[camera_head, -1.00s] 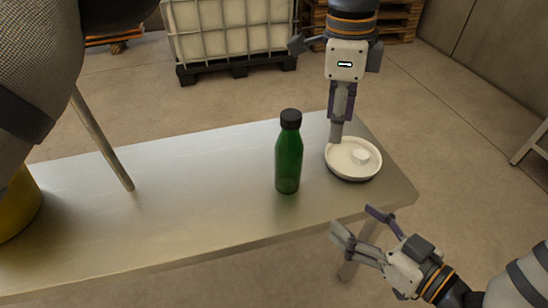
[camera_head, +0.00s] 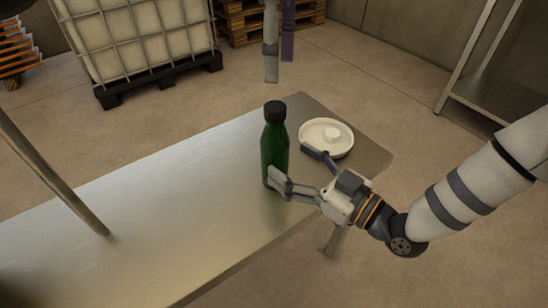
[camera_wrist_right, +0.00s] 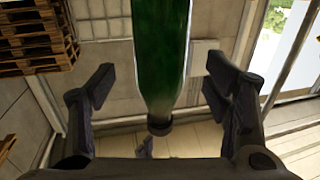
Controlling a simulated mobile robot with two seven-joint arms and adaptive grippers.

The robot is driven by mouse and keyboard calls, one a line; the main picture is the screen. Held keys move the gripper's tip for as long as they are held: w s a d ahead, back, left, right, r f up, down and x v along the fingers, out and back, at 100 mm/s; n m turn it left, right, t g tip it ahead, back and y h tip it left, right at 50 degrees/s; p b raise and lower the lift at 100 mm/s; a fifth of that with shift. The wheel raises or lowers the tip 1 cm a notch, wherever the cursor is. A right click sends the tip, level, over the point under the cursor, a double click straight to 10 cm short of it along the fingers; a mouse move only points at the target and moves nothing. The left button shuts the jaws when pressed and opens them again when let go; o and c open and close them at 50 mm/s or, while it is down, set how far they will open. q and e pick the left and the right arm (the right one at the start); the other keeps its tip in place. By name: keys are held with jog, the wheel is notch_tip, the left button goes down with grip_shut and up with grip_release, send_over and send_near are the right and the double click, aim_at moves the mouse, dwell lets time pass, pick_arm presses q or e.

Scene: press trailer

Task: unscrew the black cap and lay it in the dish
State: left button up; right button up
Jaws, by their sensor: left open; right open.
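The green bottle (camera_head: 274,150) stands upright on the metal table, with the black cap (camera_head: 275,111) on its top. The white dish (camera_head: 309,132) lies to its right. My right gripper (camera_head: 292,165) is open beside the bottle, its fingers reaching toward the bottle's body from the right. In the right wrist view the bottle (camera_wrist_right: 162,60) appears upside down between the spread fingers (camera_wrist_right: 160,85), with gaps on both sides; the cap (camera_wrist_right: 160,127) points down. My left gripper (camera_head: 280,65) is open and empty above the cap in the picture; only its fingers show.
A small white piece (camera_head: 332,134) lies in the dish. The metal table (camera_head: 170,210) is clear left of the bottle. A slanted pole (camera_head: 55,180) crosses its left part. A caged white tank (camera_head: 140,40) and wooden pallets (camera_head: 240,20) stand behind on the floor.

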aim_at(286, 159)
jog(key=x, duration=0.5)
jog(key=shift+a, duration=0.1)
grip_shut()
